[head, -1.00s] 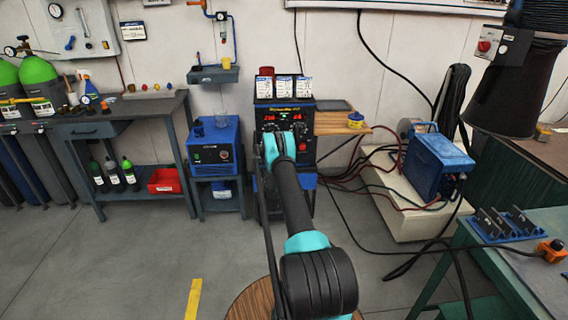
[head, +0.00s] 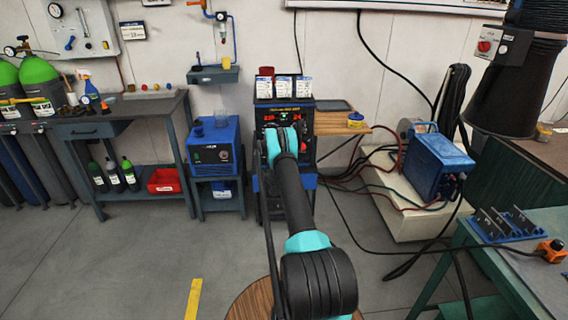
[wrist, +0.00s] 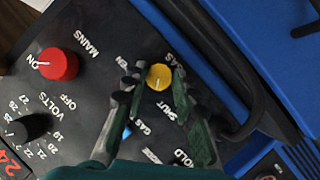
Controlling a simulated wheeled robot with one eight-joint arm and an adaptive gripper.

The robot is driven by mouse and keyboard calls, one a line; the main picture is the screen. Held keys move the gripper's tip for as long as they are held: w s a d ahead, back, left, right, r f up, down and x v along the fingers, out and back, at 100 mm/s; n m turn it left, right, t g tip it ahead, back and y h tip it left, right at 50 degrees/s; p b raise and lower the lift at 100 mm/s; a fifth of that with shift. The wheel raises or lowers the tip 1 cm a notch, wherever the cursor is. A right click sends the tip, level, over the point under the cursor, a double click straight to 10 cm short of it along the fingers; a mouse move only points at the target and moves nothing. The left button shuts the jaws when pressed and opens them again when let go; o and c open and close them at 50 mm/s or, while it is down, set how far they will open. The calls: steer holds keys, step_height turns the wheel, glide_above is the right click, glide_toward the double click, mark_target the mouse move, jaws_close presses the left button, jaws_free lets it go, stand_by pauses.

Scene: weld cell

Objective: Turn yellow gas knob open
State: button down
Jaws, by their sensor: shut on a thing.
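The yellow gas knob (wrist: 158,77) sits on the black front panel of the welding machine in the wrist view. A small pale mark shows on its lower part. The label SHUT is printed below it, and a partly hidden label ending in EN is at its left. My gripper (wrist: 157,80) has one finger on each side of the knob and is shut on it. In the head view the welding machine (head: 285,88) stands against the back wall. My arm covers much of its panel there, so the knob is hidden.
A red MAINS knob (wrist: 58,64) and a black volts knob (wrist: 33,126) are on the same panel. A blue box unit (head: 214,148) stands left of the machine, and a wooden side shelf (head: 340,122) is at its right. Cables run across the floor at right.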

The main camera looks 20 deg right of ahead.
steer(key=shift+s+d+r+m+t+y, duration=0.1)
steer(key=shift+d+m+t+y, duration=0.2)
steer(key=shift+m+y, duration=1.25)
steer(key=shift+d+m+t+y, duration=0.1)
steer(key=shift+m+t+y, duration=0.25)
steer(key=shift+m+y, duration=1.15)
steer(key=shift+s+d+r+m+t+y, duration=0.15)
steer(key=shift+m+t+y, duration=0.2)
steer(key=shift+m+y, duration=1.2)
steer(key=shift+w+f+m, duration=0.1)
steer(key=shift+m, duration=0.3)
steer(key=c, duration=1.2)
jaws_free()
steer(key=v, duration=1.2)
steer(key=shift+a+f, duration=0.1)
